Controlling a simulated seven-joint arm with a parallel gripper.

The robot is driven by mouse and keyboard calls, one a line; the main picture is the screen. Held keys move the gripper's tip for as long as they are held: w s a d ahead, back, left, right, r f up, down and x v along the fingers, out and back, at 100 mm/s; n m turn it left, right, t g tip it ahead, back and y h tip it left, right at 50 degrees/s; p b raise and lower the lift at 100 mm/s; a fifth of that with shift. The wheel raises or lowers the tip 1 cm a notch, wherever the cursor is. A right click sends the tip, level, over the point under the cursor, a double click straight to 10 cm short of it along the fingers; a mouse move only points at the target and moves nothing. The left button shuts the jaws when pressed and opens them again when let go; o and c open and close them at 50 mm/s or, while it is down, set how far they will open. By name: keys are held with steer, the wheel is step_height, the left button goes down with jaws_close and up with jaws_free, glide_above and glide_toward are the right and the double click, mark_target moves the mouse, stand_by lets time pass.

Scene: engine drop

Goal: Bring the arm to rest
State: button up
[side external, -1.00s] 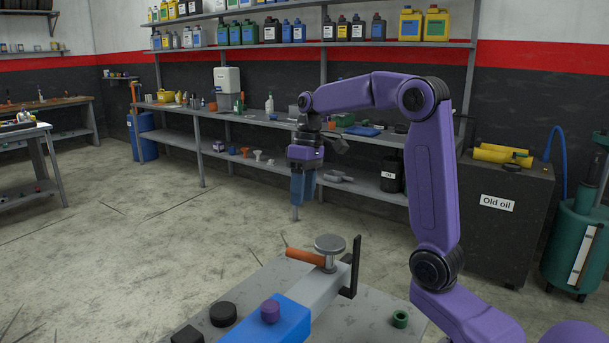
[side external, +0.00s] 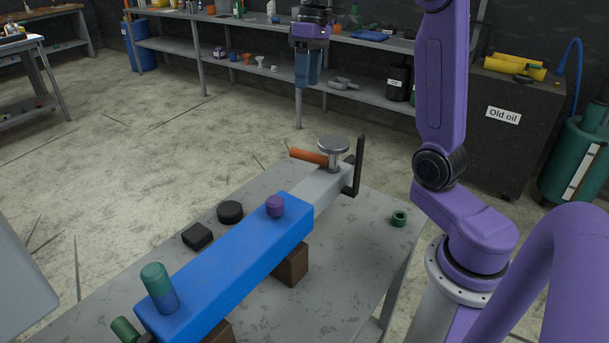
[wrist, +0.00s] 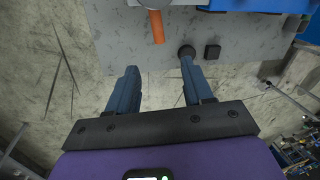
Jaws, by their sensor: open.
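My gripper (side external: 308,84) hangs in the air with its blue fingers pointing down, beyond the far end of the workbench in the side view. In the wrist view its two fingers (wrist: 158,68) are spread apart with nothing between them. A blue beam (side external: 235,262) with a purple knob and green cylinders on it rests on brown blocks on the metal bench (side external: 352,255). A grey extension at its far end carries a round metal disc (side external: 333,145) and an orange handle (side external: 309,157). The gripper is apart from all of these.
A black round puck (side external: 230,212) and a black square block (side external: 198,236) lie left of the beam. A green ring (side external: 399,218) lies on the right. An "Old oil" cabinet (side external: 512,140) and a long shelf stand behind. The floor left of the bench is clear.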

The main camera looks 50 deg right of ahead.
steer(key=s+a+f+n+h, duration=0.1)
steer(key=s+a+f+n, duration=0.35)
steer(key=s+a, duration=0.4)
steer(key=s+a+f+n+h, duration=0.1)
steer(key=s+a+f+n, duration=0.2)
steer(key=s+a+f, duration=0.35)
steer(key=s+f+n, duration=0.2)
steer(key=s+n, duration=0.1)
steer(key=s, duration=0.9)
steer(key=shift+s+f+t, duration=0.15)
steer(key=shift+f+t, duration=0.15)
steer(key=shift+f, duration=0.1)
